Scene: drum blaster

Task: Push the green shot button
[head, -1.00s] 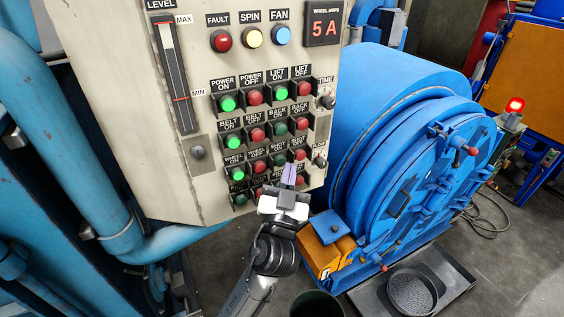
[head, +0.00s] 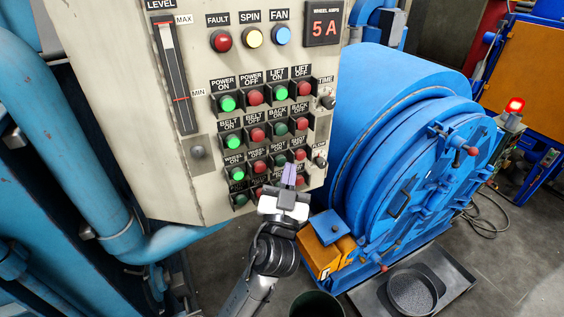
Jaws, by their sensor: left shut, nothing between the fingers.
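The green shot button (head: 280,160) is a dark green, unlit push button in the third row of the control panel (head: 160,175). A red button (head: 299,155) sits to its right, under the shot off label. My left gripper (head: 289,172) is shut and empty. Its pale purple fingertips point up at the panel, just below and to the right of the green shot button in the picture. I cannot tell whether they touch the panel. The gripper hides part of the bottom row of buttons. My right gripper is not in view.
Lit green buttons (head: 228,103) and red buttons fill the rows around. Two knobs (head: 327,98) sit at the panel's right edge. A large blue drum machine (head: 400,150) stands close on the right, and blue pipes (head: 85,130) run on the left.

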